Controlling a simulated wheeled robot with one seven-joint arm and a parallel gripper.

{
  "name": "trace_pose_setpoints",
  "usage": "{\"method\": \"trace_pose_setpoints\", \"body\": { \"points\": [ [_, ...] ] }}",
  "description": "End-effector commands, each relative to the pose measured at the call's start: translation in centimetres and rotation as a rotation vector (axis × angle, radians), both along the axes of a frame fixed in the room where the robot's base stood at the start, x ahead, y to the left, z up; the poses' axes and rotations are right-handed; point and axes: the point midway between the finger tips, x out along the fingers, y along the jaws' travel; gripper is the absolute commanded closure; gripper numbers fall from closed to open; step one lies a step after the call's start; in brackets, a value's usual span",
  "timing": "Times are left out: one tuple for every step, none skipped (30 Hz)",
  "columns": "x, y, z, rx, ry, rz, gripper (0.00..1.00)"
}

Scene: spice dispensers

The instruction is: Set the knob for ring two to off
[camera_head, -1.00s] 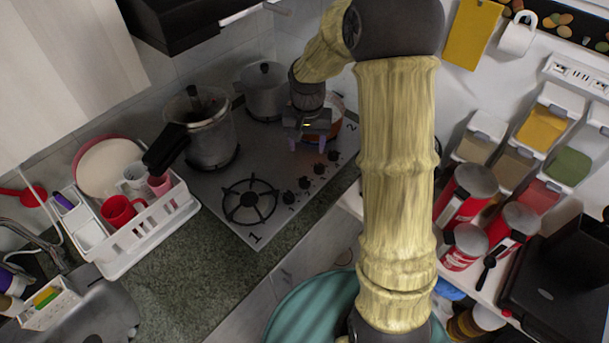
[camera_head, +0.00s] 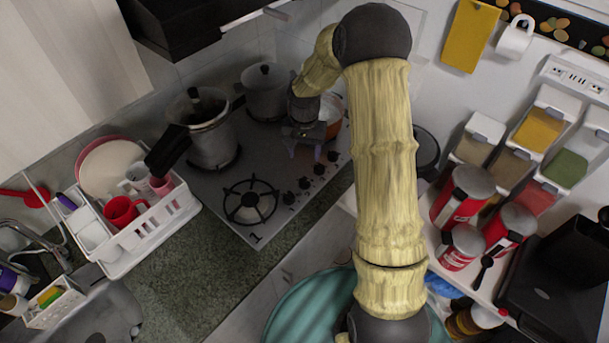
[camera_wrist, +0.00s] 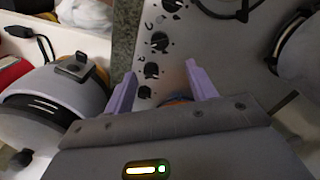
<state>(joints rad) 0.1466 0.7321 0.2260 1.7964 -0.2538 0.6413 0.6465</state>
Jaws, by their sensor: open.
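The hob (camera_head: 215,190) has a row of several black knobs along its right edge. In the head view the nearest knob (camera_head: 289,198) and the one beyond it (camera_head: 304,183) are clear of my gripper (camera_head: 305,151), which hangs over the far part of the row. In the wrist view my gripper (camera_wrist: 161,69) is open, with its two purple fingers apart. One knob (camera_wrist: 152,70) shows between the fingertips, with another knob (camera_wrist: 160,40) beyond them and one (camera_wrist: 145,92) nearer the left finger. Contact cannot be told. I cannot read which knob belongs to ring two.
A pressure cooker (camera_head: 209,135) and a grey pot (camera_head: 265,92) stand on the hob, and an orange-toned pot (camera_head: 332,108) is partly behind my gripper. The front burner (camera_head: 250,202) is bare. Canisters (camera_head: 463,194) stand on the right counter; a dish rack (camera_head: 150,235) is at left.

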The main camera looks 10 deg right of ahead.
Motion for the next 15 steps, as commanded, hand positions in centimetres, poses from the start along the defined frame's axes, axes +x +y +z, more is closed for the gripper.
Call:
{"method": "trace_pose_setpoints", "body": {
  "points": [
    [-0.1,0.0,-0.8,0.001,0.005,0.001,0.44],
    [-0.2,0.1,-1.3,0.002,0.006,0.000,0.44],
    [-0.1,0.1,-1.9,0.001,0.005,0.000,0.44],
    [-0.1,0.0,-2.4,0.000,0.005,0.001,0.44],
    [-0.1,0.0,-2.9,0.000,0.005,0.001,0.44],
    [-0.2,0.1,-3.5,0.001,0.005,0.001,0.44],
    [-0.2,0.0,-4.0,0.002,0.006,0.000,0.44],
    [-0.1,0.0,-4.4,0.001,0.004,0.000,0.44],
    [-0.1,0.0,-5.0,0.000,0.004,0.000,0.44],
    [-0.1,0.0,-5.5,0.000,0.004,0.000,0.44],
    [-0.1,0.0,-6.0,0.001,0.004,0.000,0.44],
    [-0.1,0.0,-6.5,0.001,0.004,0.000,0.44],
    [-0.2,0.0,-7.0,0.001,0.004,0.000,0.44],
    [-0.1,0.0,-7.4,0.000,0.003,0.000,0.44],
    [-0.1,0.0,-8.0,0.001,0.004,0.000,0.44]
  ]
}}
